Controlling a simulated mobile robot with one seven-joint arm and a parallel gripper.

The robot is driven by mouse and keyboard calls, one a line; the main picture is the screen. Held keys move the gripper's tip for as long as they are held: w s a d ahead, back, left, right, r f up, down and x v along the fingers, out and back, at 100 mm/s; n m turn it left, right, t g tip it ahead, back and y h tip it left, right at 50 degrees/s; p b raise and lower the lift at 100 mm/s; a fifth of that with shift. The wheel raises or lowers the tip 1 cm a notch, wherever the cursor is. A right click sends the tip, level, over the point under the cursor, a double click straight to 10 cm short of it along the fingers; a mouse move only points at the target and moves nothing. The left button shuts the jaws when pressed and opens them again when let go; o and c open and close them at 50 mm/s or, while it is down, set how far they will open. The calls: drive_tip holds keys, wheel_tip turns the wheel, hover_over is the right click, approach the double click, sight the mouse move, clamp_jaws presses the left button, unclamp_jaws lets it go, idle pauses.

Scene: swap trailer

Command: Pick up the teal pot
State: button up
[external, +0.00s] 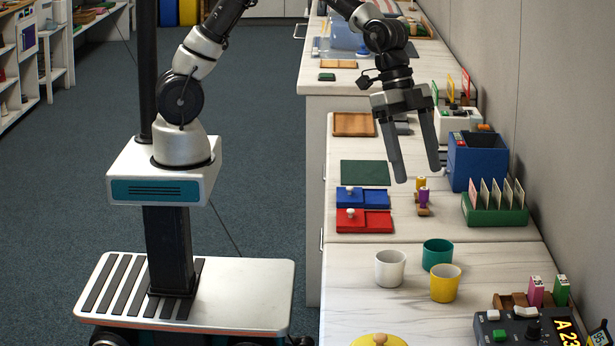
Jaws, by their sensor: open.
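The teal pot (437,253) stands upright on the near marble-patterned counter, a small open cup shape. A white pot (390,268) stands to its left and a yellow pot (445,284) stands just in front of it, close beside it. My gripper (418,175) is open and empty, with its two fingers pointing down. It hangs above the counter, higher in the picture than the teal pot and slightly to its left, apart from it.
Red (364,220) and blue (362,197) boxes lie left of the gripper. A green rack (495,208) with cards and a blue bin (477,160) stand along the wall. A yellow lid (380,340) and a dark display device (530,328) are at the front. Counter left of the white pot is clear.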

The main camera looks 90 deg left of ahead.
drive_tip(key=b, duration=0.3)
hover_over(437, 245)
drive_tip(key=s, duration=0.2)
drive_tip(key=f, duration=1.1)
drive_tip(key=shift+s+d, duration=0.1)
drive_tip(key=shift+d, duration=0.1)
drive_tip(key=shift+w+d+b+x, duration=0.15)
drive_tip(key=shift+b+x, duration=0.4)
drive_tip(key=shift+x, duration=0.75)
drive_tip(key=shift+w+d+b+x, duration=0.2)
drive_tip(key=shift+b+x, duration=0.3)
drive_tip(key=shift+x, duration=0.85)
drive_tip(key=shift+r, duration=0.2)
drive_tip(key=c, duration=1.1)
drive_tip(key=shift+c, duration=0.3)
